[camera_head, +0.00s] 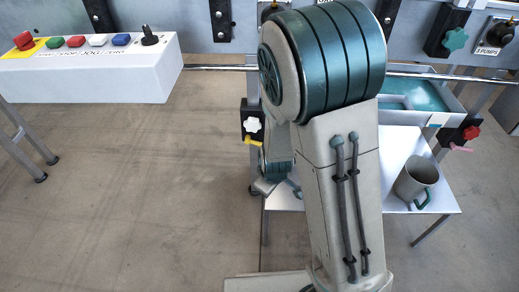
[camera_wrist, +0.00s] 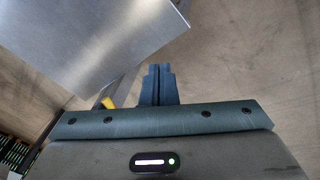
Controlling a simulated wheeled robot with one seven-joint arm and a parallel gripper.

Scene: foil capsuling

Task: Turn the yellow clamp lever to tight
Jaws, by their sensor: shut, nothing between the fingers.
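The yellow clamp lever (camera_head: 253,141) sticks out below a black clamp block with a white star knob (camera_head: 252,124), left of my arm in the head view. In the wrist view a small yellow piece (camera_wrist: 108,102), likely this lever, shows left of my fingers, partly hidden behind my gripper's body. My gripper (camera_wrist: 158,69) is shut and empty, its two dark fingers side by side over open floor. The fingers look apart from the yellow piece. In the head view my arm hides much of the area around the gripper.
A metal plate (camera_wrist: 90,40) fills the upper left of the wrist view, close to my fingers. A white table (camera_head: 400,150) holds a mug (camera_head: 413,181). A teal-lined tray (camera_head: 425,96) and a red-knobbed clamp (camera_head: 467,133) are at right. A button box (camera_head: 90,75) stands left.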

